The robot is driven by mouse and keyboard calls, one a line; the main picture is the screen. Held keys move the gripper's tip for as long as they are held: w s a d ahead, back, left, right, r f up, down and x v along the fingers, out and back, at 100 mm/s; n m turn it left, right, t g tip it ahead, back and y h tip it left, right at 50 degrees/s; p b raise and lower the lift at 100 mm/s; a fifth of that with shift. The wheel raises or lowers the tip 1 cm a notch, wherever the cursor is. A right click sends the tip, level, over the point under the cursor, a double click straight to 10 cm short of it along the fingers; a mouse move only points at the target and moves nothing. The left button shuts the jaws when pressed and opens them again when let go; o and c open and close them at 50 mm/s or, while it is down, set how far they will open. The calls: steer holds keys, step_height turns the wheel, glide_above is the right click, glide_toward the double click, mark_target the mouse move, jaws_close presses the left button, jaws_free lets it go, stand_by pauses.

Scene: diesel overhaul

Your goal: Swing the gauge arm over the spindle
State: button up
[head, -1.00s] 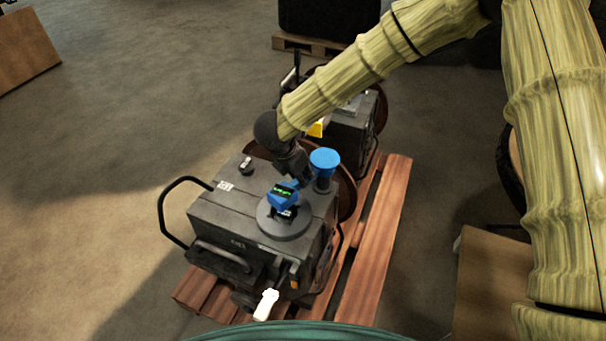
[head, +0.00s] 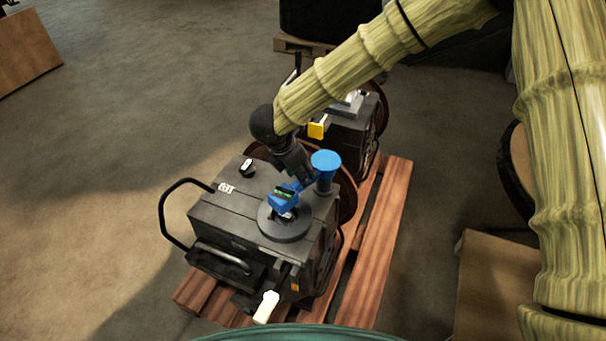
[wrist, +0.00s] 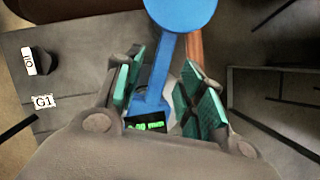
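The blue gauge arm (head: 297,187) reaches from a post with a round blue cap (head: 326,160) toward the front left. Its gauge head (head: 284,196), with a lit green display, stands above the round grey disc (head: 285,225) on the dark machine's top; the spindle itself cannot be made out. In the wrist view, my gripper (wrist: 163,90) is open, with green-padded fingers on either side of the blue arm (wrist: 167,65). Contact with the pads cannot be told. The head view shows my gripper (head: 299,177) just behind the gauge head.
The machine, labelled G1 (wrist: 43,101), stands on a wooden pallet (head: 370,240). A second machine (head: 352,135) stands behind.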

mark_target(291, 187)
steer(key=v, duration=0.9)
steer(key=shift+w, duration=0.1)
